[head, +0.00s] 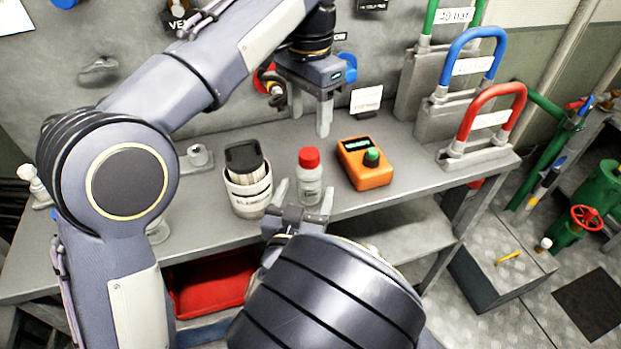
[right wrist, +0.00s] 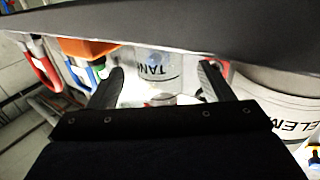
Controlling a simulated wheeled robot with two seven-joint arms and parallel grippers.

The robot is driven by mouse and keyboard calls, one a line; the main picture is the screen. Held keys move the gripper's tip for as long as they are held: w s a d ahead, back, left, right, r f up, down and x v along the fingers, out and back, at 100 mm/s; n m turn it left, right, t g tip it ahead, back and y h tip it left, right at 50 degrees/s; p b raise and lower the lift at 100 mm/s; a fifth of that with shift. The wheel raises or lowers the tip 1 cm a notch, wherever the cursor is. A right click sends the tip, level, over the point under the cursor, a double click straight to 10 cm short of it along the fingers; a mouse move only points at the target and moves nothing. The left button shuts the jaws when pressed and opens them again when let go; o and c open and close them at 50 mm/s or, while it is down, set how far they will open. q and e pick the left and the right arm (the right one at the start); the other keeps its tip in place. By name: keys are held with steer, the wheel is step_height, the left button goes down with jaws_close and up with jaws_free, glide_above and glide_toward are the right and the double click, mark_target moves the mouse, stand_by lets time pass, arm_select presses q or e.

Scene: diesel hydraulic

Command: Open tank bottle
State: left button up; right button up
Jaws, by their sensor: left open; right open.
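The tank bottle (head: 310,188) is a small white bottle with a red cap (head: 309,158), standing upright near the front edge of the grey bench. My right gripper (head: 305,194) is open, with one finger to each side of the bottle's lower part in the head view. The bottle lies between both fingers in the right wrist view, with a gap visible on each side. My left gripper (head: 310,112) is open and empty, above and behind the cap, fingers pointing down.
A white container with a dark top (head: 248,190) stands close left of the bottle. An orange box with a green knob (head: 365,165) stands to the right. Farther right are colored handles on grey blocks (head: 470,140). A red bin (head: 210,285) sits below the bench.

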mark_target(309, 153)
arm_select(q)
steer(key=shift+w+f, duration=0.1)
arm_select(e)
steer(key=shift+x, duration=2.8)
jaws_close()
arm_select(q)
steer(key=m, duration=2)
steer(key=shift+m, duration=0.3)
steer(key=m, duration=0.5)
steer(key=shift+m, duration=0.4)
steer(key=shift+f+m, duration=0.3)
steer(key=shift+f, duration=3.7)
